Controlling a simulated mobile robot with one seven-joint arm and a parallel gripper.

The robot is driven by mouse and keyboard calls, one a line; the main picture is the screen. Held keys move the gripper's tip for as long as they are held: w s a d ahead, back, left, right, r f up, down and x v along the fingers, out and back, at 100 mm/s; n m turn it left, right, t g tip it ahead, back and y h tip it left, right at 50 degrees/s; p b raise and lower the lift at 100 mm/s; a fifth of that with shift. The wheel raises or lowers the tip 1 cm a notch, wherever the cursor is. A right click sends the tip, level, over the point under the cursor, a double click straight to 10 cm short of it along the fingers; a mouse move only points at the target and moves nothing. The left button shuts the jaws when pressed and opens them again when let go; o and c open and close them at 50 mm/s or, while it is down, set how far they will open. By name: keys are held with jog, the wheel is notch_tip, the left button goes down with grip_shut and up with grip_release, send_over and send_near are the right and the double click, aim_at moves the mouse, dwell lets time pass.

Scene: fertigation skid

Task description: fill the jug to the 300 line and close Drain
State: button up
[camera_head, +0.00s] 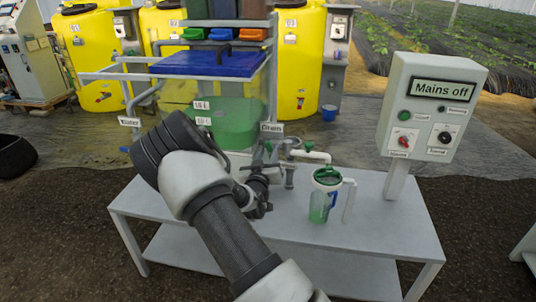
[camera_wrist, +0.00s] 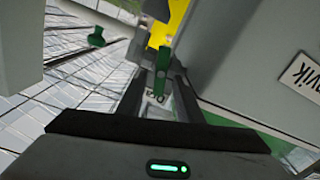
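The clear jug (camera_head: 319,207) with a green top and white handle stands upright on the bench below a white spout (camera_head: 315,156). Green liquid shows in its lower part; its scale lines are too small to read. The Drain label (camera_head: 271,128) is on the skid's front right, above pipework partly hidden by my arm. In the wrist view, my gripper (camera_wrist: 160,82) has its fingers apart around or just behind a green valve handle (camera_wrist: 161,62); contact is not clear. A label reading "Dra" (camera_wrist: 155,98) shows between the fingers.
A control box (camera_head: 432,108) reading "Mains off" stands on a post at the bench's right. A tank (camera_head: 235,125) with green liquid sits behind my arm. Another green valve handle (camera_wrist: 97,37) shows in the wrist view. The bench (camera_head: 375,225) is clear right of the jug.

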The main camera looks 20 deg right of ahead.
jog(key=shift+s+a, duration=0.1)
jog(key=p+v, duration=0.1)
jog(key=v, duration=1.6)
dwell(1.6)
